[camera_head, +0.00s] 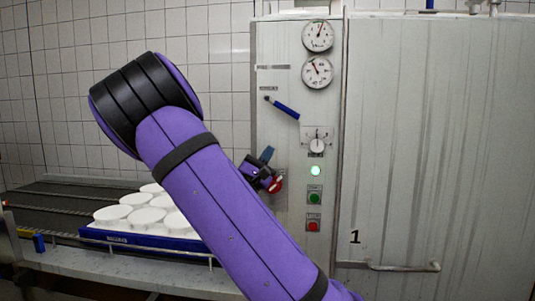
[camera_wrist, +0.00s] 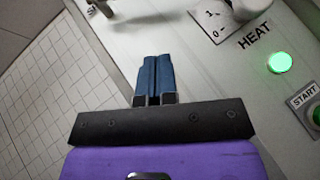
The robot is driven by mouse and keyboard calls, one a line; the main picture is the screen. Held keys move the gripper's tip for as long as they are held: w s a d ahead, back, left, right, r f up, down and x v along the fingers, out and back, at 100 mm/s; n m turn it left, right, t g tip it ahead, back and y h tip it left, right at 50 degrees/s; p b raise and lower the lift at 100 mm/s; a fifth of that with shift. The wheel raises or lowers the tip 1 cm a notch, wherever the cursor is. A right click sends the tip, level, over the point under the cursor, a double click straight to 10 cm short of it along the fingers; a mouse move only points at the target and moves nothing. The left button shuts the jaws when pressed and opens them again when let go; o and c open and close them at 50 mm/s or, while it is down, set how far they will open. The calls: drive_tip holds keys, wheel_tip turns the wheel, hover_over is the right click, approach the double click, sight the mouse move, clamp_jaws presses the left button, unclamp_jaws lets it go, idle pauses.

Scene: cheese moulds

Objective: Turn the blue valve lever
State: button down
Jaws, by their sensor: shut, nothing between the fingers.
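The blue valve lever (camera_head: 285,108) is on the grey control panel, below the two gauges. It slants from its dark upper-left end down to the right. My gripper (camera_head: 267,152) is below the lever and apart from it, with its blue fingers pointing up. In the wrist view my gripper (camera_wrist: 155,58) has its two blue fingers together with nothing between them. The blue handle is not in the wrist view. A grey metal fitting shows at that view's top left edge, and I cannot tell whether it belongs to the lever.
The HEAT switch (camera_head: 317,146), lit green lamp (camera_head: 315,170), green START button (camera_head: 314,197) and red button (camera_head: 313,226) line the panel's right side. A red knob (camera_head: 276,184) is beside my gripper. White moulds (camera_head: 145,217) stand in a blue tray (camera_head: 130,238) at left.

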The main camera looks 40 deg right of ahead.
sight(284, 108)
drive_tip(key=shift+g, duration=0.3)
drive_tip(key=x, duration=0.6)
drive_tip(key=shift+d+r, duration=0.2)
drive_tip(key=shift+d, duration=0.05)
drive_tip(key=r, duration=0.1)
drive_tip(key=s+r, duration=0.1)
drive_tip(key=r, duration=0.1)
drive_tip(key=shift+s+d, duration=0.2)
drive_tip(key=shift+d, duration=0.15)
drive_tip(key=shift+s+d+r, duration=0.15)
drive_tip(key=shift+s+r, duration=0.15)
drive_tip(key=shift+r, duration=0.05)
drive_tip(key=shift+s+d+r, duration=0.35)
drive_tip(key=shift+s+r, duration=0.15)
drive_tip(key=shift+r, duration=0.25)
